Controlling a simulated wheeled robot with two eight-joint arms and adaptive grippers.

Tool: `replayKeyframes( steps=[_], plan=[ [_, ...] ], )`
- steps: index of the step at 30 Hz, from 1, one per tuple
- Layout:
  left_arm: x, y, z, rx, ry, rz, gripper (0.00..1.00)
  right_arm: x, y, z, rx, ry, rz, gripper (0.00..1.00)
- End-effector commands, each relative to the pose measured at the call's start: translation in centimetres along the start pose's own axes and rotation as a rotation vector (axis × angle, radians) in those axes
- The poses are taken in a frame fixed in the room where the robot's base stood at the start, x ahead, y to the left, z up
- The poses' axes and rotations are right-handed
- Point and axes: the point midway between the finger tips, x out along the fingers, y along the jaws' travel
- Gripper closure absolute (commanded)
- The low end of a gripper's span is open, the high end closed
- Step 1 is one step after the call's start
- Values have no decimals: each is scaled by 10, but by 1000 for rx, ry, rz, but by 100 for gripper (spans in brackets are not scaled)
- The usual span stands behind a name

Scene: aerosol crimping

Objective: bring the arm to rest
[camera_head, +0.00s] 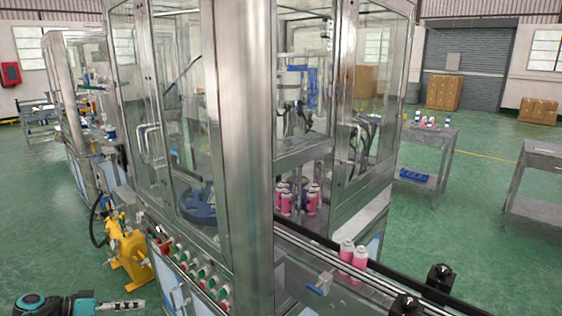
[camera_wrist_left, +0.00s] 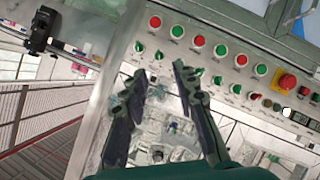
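My left arm (camera_head: 55,303) enters at the bottom left of the head view, low in front of the crimping machine. Its left gripper (camera_head: 122,305) points to the right, beside the machine's lower cabinet. In the left wrist view the two dark fingers of this gripper (camera_wrist_left: 160,76) stand apart with nothing between them. Beyond the fingertips is the machine's control panel (camera_wrist_left: 210,50) with red and green buttons; the fingers do not seem to touch it. My right arm and gripper are not in view.
The glass and steel machine (camera_head: 240,150) fills the middle. Pink cans (camera_head: 354,258) stand on its conveyor (camera_head: 320,265), with several more inside. A yellow unit (camera_head: 128,255) stands near my left gripper. A red emergency button (camera_wrist_left: 287,82) sits on the panel.

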Motion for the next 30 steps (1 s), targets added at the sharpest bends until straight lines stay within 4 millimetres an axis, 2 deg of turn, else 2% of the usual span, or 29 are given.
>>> replayKeyframes(
  steps=[8,11,14,17,21,27,30],
  plan=[
    [34,53,-11,-79,-107,-81,72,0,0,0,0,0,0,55],
    [48,81,-12,-113,-158,-132,72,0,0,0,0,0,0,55],
    [64,119,-6,-147,-217,-205,72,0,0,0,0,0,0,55],
    [76,159,7,-173,-273,-296,72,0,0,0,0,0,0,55],
    [85,210,35,-183,-324,-428,72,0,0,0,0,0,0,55],
    [81,267,86,-144,-340,-606,72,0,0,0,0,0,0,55],
    [76,286,112,-107,-323,-683,72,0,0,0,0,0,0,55]
  ],
)
